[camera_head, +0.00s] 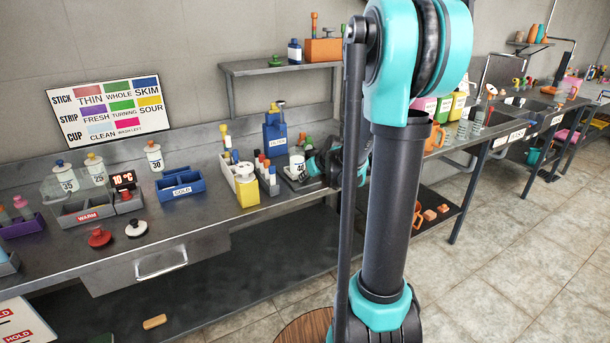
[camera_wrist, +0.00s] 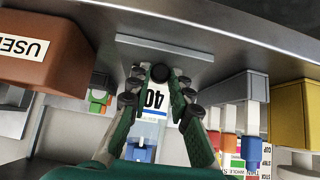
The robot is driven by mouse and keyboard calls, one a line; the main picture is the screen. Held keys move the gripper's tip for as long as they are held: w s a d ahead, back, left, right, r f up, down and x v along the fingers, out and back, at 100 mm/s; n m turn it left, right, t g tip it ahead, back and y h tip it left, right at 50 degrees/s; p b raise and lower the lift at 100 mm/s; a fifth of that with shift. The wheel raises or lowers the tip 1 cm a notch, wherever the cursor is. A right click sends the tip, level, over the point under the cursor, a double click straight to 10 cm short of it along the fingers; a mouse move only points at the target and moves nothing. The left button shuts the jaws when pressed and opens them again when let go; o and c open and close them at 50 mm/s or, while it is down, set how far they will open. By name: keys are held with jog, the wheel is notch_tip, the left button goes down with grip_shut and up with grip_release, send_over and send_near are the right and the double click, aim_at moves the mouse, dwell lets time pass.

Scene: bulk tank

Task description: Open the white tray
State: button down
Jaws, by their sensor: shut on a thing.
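A long white tray (camera_head: 229,172) holding coloured-capped tubes stands on the steel bench in the head view, with a yellow block (camera_head: 247,193) at its front end. My gripper (camera_head: 318,168) is at the bench to the right of it, apart from it. In the wrist view my gripper (camera_wrist: 160,82) has its green fingers closed around the dark top of a white bottle marked 40 (camera_wrist: 153,102). This bottle also shows in the head view (camera_head: 297,164), standing on a small dark base. My arm hides the bench to the right of the gripper.
A grey rack (camera_head: 268,184) of tubes stands between the tray and the bottle. A blue FILTER container (camera_head: 275,138) is behind it. A blue COLD bin (camera_head: 181,187) is to the left. In the wrist view a brown USED box (camera_wrist: 45,55) is close at the left.

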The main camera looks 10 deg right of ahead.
jog(key=c, duration=1.4)
grip_release()
jog(key=shift+o, duration=0.2)
jog(key=v, duration=1.2)
jog(key=s+a+f+m+g+h, duration=0.1)
jog(key=s+f+g, duration=0.1)
jog(key=s+f, duration=0.6)
jog(key=s+a+f+m+g+h, duration=0.1)
jog(key=s+f+m+g, duration=0.1)
jog(key=s+f, duration=0.6)
jog(key=s, duration=0.6)
jog(key=shift+a+m+h, duration=0.2)
jog(key=shift+m+h, duration=0.1)
jog(key=shift+h, duration=0.1)
